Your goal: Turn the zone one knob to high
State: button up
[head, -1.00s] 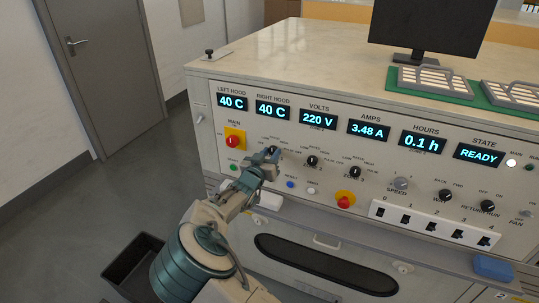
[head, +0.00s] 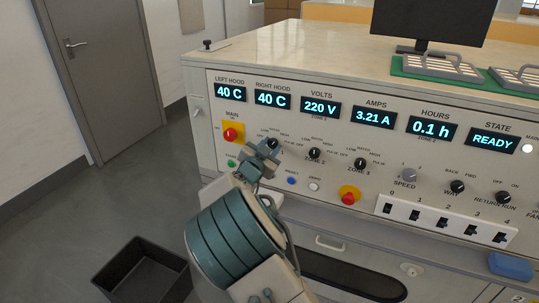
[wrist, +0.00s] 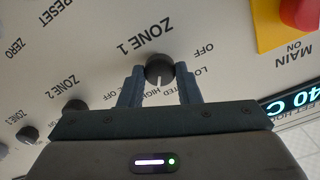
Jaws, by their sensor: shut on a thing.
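The zone 1 knob is a round black dial (wrist: 160,68) on the cream panel, with its ZONE 1 label beside it in the wrist view, where the lettering appears upside down. My gripper (wrist: 160,78) has one finger on each side of the knob and is shut on it. A pale pointer line on the knob points toward the gripper's palm. The printed scale is partly hidden by the fingers, so the exact setting cannot be read. In the head view my gripper (head: 267,148) is at the knob, which is mostly covered.
Zone 2 (head: 314,153) and zone 3 (head: 360,163) knobs sit to the right. The red main switch (head: 231,134) on its yellow plate is close on the left. A red stop button (head: 348,197) is below. A black bin (head: 145,272) stands on the floor.

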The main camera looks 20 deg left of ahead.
jog(key=shift+m+b, duration=0.5)
jog(key=shift+m, duration=0.1)
jog(key=o, duration=1)
jog(key=shift+s, duration=0.1)
jog(key=s, duration=0.9)
jog(key=s+a, duration=0.1)
jog(key=s, duration=0.3)
jog(key=shift+s+a, duration=0.1)
jog(key=shift+s, duration=0.25)
